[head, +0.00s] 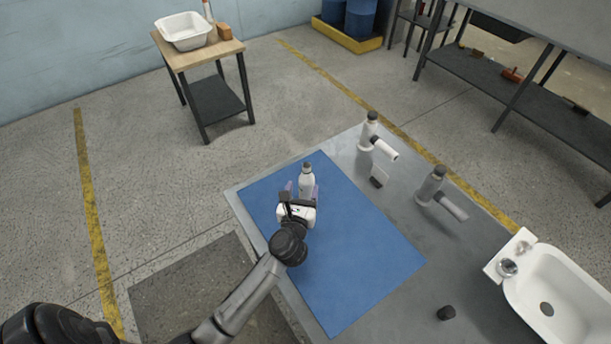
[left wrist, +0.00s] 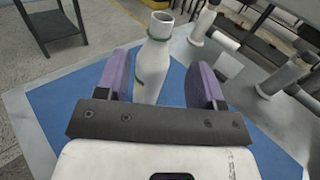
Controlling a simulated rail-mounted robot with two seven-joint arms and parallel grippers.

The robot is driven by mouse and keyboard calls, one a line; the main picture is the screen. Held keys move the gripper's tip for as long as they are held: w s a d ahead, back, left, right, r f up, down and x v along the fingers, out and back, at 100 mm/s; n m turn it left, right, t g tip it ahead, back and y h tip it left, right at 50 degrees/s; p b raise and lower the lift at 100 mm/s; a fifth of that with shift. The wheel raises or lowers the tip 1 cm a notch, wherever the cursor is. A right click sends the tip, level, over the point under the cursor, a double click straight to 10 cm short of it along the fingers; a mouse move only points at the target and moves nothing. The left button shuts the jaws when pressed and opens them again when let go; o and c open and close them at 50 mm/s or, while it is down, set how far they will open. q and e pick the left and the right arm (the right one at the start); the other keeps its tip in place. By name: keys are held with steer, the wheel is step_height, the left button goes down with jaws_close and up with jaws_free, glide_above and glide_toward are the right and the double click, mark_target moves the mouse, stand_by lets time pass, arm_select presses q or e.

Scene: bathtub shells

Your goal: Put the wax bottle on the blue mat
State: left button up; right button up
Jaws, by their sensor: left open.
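A white bottle with a grey top, which looks like the wax bottle (head: 307,179), stands upright on the blue mat (head: 355,255) near its far left part. It also shows in the left wrist view (left wrist: 153,62), with a thin green band near its neck. My left gripper (head: 304,189) is open, its purple fingers on either side of the bottle's lower part. In the left wrist view a gap shows between the bottle and each finger of the gripper (left wrist: 164,80). The bottle's base is partly hidden by the gripper. My right gripper is not in view.
A black cap (head: 446,313) and a white tub shell (head: 560,295) are nearer right. The mat's near part is clear.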

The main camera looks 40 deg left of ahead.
arm_select(q)
steer(key=s+d+r+m+t+h, duration=0.15)
steer(key=s+d+m+h, duration=0.5)
steer(key=m, duration=0.75)
steer(key=s+d+r+m+h, duration=0.2)
steer(key=s+d+m+h, duration=0.2)
steer(key=d+m+h, duration=0.8)
steer(key=s+f+m+g+y, duration=0.3)
steer(key=s+f+m+g, duration=0.55)
steer(key=m, duration=0.45)
steer(key=s+a+f+m+g+y, duration=0.4)
steer(key=s+a, duration=0.4)
steer(key=s, duration=0.3)
steer(key=shift+a+m+g+y, duration=0.2)
steer(key=shift+m+g+y, duration=0.35)
steer(key=shift+y, duration=0.7)
